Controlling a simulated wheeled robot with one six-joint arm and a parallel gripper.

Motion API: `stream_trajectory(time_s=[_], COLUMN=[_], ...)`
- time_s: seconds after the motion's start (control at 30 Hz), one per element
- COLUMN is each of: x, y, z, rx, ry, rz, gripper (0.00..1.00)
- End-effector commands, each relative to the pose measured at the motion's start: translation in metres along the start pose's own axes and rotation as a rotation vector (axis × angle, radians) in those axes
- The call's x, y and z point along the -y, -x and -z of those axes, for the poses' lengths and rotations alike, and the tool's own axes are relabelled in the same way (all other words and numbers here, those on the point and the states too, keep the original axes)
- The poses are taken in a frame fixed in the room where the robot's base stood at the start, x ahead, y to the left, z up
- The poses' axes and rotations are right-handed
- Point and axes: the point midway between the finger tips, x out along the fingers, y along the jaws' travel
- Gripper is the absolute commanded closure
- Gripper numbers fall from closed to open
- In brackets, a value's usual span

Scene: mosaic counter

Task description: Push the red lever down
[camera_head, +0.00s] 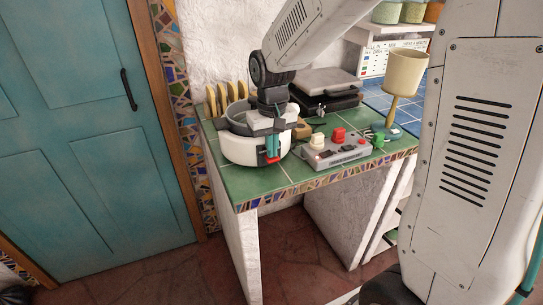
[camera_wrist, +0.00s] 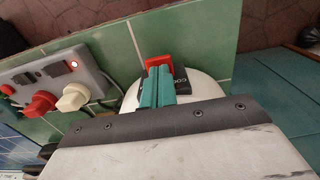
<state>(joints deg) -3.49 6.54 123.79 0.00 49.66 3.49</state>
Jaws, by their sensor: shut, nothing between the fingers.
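The red lever (camera_head: 272,160) is on the front of a round white cooker (camera_head: 240,150) on the green tiled counter. In the wrist view the red lever (camera_wrist: 157,61) shows just beyond my fingertips, beside a black label with partly hidden white letters. My gripper (camera_head: 273,151) has teal fingers, pressed together and empty, pointing down at the cooker's front. In the wrist view the shut fingers (camera_wrist: 158,75) overlap the near edge of the lever. I cannot tell whether they touch it. My gripper and wrist hide part of the cooker.
A grey control box (camera_head: 337,153) with red and cream knobs stands right of the cooker. Behind are a black press-like appliance (camera_head: 325,98) and yellow discs in a rack (camera_head: 228,97). A cream cup-shaped object (camera_head: 405,72) stands at the right. The counter's front edge (camera_head: 300,187) is close.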

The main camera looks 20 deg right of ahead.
Motion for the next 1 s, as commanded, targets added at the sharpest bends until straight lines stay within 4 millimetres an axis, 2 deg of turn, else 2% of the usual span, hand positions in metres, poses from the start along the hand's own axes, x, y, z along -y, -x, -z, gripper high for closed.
stream_trajectory(time_s=[0.57, 0.83, 1.0], x=[0.0, 0.0, 0.0], y=[-0.017, -0.016, -0.003], z=[0.0, 0.0, 0.001], rx=[0.001, 0.0, -0.002], ry=[0.0, 0.0, 0.0], rz=[0.0, 0.0, 0.0], gripper=[1.0, 1.0, 1.0])
